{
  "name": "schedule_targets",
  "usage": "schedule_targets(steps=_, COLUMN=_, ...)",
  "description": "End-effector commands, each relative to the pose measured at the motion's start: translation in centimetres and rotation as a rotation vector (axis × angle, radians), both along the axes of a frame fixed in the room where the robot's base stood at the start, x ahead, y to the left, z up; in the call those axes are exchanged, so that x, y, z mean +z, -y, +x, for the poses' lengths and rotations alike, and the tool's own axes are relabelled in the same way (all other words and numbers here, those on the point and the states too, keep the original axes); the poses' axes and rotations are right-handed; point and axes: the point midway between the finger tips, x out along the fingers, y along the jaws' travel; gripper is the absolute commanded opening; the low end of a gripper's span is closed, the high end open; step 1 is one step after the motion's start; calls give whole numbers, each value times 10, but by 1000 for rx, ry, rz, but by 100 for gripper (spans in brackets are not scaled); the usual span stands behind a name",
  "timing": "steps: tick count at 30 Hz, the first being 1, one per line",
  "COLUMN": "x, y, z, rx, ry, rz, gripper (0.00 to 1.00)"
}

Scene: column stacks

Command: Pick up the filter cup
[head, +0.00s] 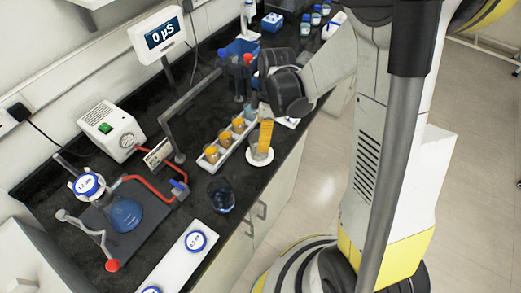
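No object in the head view is clearly marked as the filter cup. A clear cup-like vessel (259,148) stands on a small round white base near the bench's front edge, with an orange upright piece (266,132) at it. My gripper (266,108) is dark and sits just above this orange piece; I cannot tell whether it touches it. The fingers are too small and partly hidden to show whether they are open or shut. A white rack (211,168) with several orange-filled cups (225,138) stands just left of the vessel.
A flask with blue liquid (125,213), a white pump box (110,131) and a red hose (130,181) occupy the left. A dark glass beaker (221,195) and white tray (180,262) stand nearer. A meter (158,35) rises behind. Bottles (305,26) stand at the back.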

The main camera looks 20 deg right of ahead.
Motion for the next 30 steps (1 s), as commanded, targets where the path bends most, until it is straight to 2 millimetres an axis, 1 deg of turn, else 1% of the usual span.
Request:
schedule_targets(steps=2, x=-7, y=-1, z=1, rx=0, ry=0, rz=0, gripper=85)
schedule_targets(steps=7, x=-35, y=-6, z=5, rx=-1, ry=1, rz=0, gripper=85)
schedule_targets(steps=10, x=-47, y=-7, z=5, rx=-2, ry=1, rz=0, gripper=85)
schedule_targets(steps=13, x=-52, y=-8, z=5, rx=-2, ry=1, rz=0, gripper=85)
schedule_targets(steps=19, x=-51, y=-8, z=5, rx=-2, ry=1, rz=0, gripper=85)
schedule_targets(steps=20, x=-51, y=-8, z=5, rx=-2, ry=1, rz=0, gripper=76)
schedule_targets(steps=21, x=-51, y=-8, z=5, rx=-2, ry=1, rz=0, gripper=64)
schedule_targets(steps=23, x=-51, y=-8, z=5, rx=-2, ry=1, rz=0, gripper=46)
schedule_targets(steps=24, x=-51, y=-8, z=5, rx=-2, ry=1, rz=0, gripper=34)
schedule_targets(steps=25, x=-51, y=-8, z=5, rx=-2, ry=1, rz=0, gripper=27)
schedule_targets(steps=30, x=-51, y=-8, z=5, rx=-2, ry=1, rz=0, gripper=27)
